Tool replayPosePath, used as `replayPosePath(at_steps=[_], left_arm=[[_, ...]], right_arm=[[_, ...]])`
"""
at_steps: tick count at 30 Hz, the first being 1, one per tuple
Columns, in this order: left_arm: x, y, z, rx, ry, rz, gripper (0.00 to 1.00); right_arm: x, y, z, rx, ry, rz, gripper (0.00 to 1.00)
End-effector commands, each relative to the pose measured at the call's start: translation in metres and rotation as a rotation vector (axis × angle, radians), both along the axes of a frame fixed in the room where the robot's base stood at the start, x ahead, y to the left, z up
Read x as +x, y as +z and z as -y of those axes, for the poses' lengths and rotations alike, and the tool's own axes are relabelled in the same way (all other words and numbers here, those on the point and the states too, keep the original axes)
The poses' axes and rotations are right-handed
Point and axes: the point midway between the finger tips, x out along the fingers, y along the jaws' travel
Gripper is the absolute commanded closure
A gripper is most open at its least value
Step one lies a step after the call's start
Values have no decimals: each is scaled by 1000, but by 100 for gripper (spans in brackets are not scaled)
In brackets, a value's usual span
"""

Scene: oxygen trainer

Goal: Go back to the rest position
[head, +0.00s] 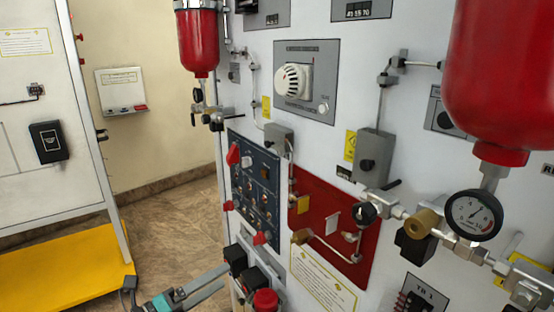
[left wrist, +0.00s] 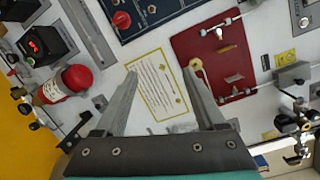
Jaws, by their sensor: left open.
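My left gripper (head: 225,276) comes in at the bottom of the head view, in front of the lower left of the white trainer panel (head: 345,215). In the left wrist view its two grey fingers (left wrist: 160,73) stand wide apart with nothing between them. Behind the gap is a yellow-bordered instruction label (left wrist: 158,85) on the panel. A brass-coloured fitting (left wrist: 195,64) shows beside the right fingertip; I cannot tell how far it is from it. My right gripper is in neither view.
The panel carries a red plate (head: 335,225), a blue switch board (head: 252,190), a pressure gauge (head: 473,215) and red cylinders (head: 198,42) that stick out. A white cabinet (head: 60,190) with a yellow base (head: 65,270) stands left. Brown floor (head: 180,220) lies open between them.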

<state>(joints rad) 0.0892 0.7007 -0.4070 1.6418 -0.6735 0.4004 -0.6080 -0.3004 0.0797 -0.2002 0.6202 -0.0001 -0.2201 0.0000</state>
Motion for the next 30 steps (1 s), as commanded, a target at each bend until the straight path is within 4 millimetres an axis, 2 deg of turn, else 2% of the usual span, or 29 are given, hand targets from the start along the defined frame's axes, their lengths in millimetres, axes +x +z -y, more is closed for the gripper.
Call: replayPosePath(at_steps=[1, 4, 7, 11, 12, 14, 15, 17, 21, 23, 27, 30], left_arm=[[4, -31, -13, -68, 80, -101, 28], [5, -88, -40, -204, 244, -292, 28], [-6, -146, -62, -324, 399, -467, 28], [-35, -218, -84, -461, 590, -672, 28], [-48, -240, -89, -500, 649, -733, 28], [-68, -271, -95, -556, 735, -819, 28], [-83, -291, -98, -591, 793, -876, 28], [-107, -319, -101, -640, 878, -957, 28], [-173, -378, -103, -743, 1077, -1137, 28], [-203, -399, -100, -782, 1161, -1208, 28], [-279, -441, -90, -860, 1363, -1368, 28], [-333, -463, -78, -903, 1503, -1467, 28]], right_arm=[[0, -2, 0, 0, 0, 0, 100], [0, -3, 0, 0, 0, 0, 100], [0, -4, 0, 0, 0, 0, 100], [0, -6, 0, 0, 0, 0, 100], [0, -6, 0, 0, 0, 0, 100], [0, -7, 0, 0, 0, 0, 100], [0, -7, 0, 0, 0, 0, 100], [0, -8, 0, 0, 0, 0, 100], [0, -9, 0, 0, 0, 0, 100], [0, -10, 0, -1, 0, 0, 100], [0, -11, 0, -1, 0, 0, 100], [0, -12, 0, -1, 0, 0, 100]])
